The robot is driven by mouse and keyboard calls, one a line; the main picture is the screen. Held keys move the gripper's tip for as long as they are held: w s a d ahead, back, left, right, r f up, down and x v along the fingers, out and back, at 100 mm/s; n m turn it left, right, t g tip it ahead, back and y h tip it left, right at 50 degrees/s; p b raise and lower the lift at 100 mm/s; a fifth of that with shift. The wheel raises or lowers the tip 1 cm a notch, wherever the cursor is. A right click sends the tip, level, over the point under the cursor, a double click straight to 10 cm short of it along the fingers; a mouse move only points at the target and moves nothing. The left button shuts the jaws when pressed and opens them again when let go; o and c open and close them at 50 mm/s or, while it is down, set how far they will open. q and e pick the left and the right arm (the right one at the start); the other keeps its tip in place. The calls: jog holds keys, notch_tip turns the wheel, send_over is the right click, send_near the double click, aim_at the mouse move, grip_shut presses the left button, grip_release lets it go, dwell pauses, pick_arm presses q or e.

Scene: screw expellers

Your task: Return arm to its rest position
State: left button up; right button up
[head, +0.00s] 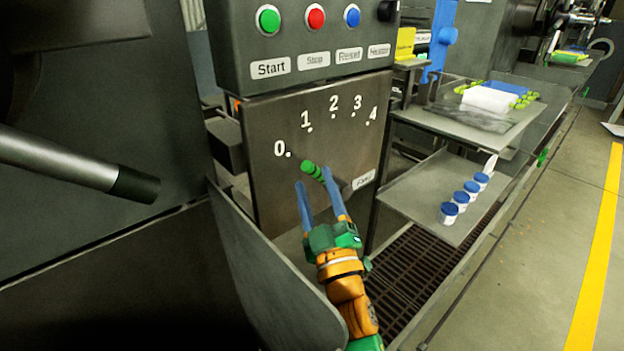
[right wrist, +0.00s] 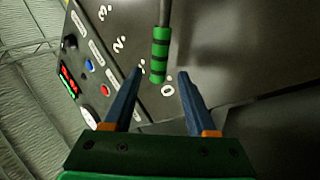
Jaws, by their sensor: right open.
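My right gripper (head: 314,178) is open in front of the grey dial panel (head: 262,122) in the head view. Its two blue fingers reach up on either side of a lever's green handle (head: 312,170). In the right wrist view the open gripper (right wrist: 160,72) has the green handle with dark bands (right wrist: 160,48) between and just beyond its fingertips, with gaps on both sides. The handle points toward the low end of the 0 to 4 scale, near 0 and 1. I cannot tell exactly which mark it meets. My left gripper is not in view.
A control box (head: 240,50) with green, red and blue buttons sits above the panel. At right, a metal shelf (head: 415,185) holds several blue-capped jars (head: 460,197). A grey bar with a dark tip (head: 135,185) juts in at left. A slanted metal plate (head: 265,270) stands left of my right arm.

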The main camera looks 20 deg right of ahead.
jog(key=b+v, duration=0.1)
jog(key=v, duration=0.3)
jog(key=shift+s+f, duration=0.15)
jog(key=shift+s, duration=0.1)
jog(key=s+d+f+m+g, duration=0.15)
jog(key=s+f+g, duration=0.35)
jog(key=f, duration=0.6)
jog(key=s+d+f+m+g, duration=0.1)
jog(key=s+f+m+g, duration=0.15)
jog(key=f+g, duration=0.65)
jog(key=s+a+f+g+y+p, duration=0.1)
jog(key=s+a+f+g, duration=0.15)
jog(key=s+f, duration=0.35)
jog(key=s+a+f+g+y, duration=0.1)
jog(key=s+f+g+y, duration=0.15)
jog(key=s+f, duration=0.35)
notch_tip(320, 180, down, 8)
jog(key=s+g+p, duration=0.1)
jog(key=s+p, duration=0.2)
jog(key=p, duration=0.2)
jog(key=s+d+f+p, duration=0.1)
jog(key=s+f+p, duration=0.1)
jog(key=s, duration=0.4)
jog(key=s+d+f+g+h+p, duration=0.1)
jog(key=s+f+p, duration=0.1)
jog(key=s+f, duration=0.2)
jog(key=shift+s+d+f+p, duration=0.25)
jog(key=shift+s+d+p, duration=0.15)
jog(key=shift+s, duration=0.75)
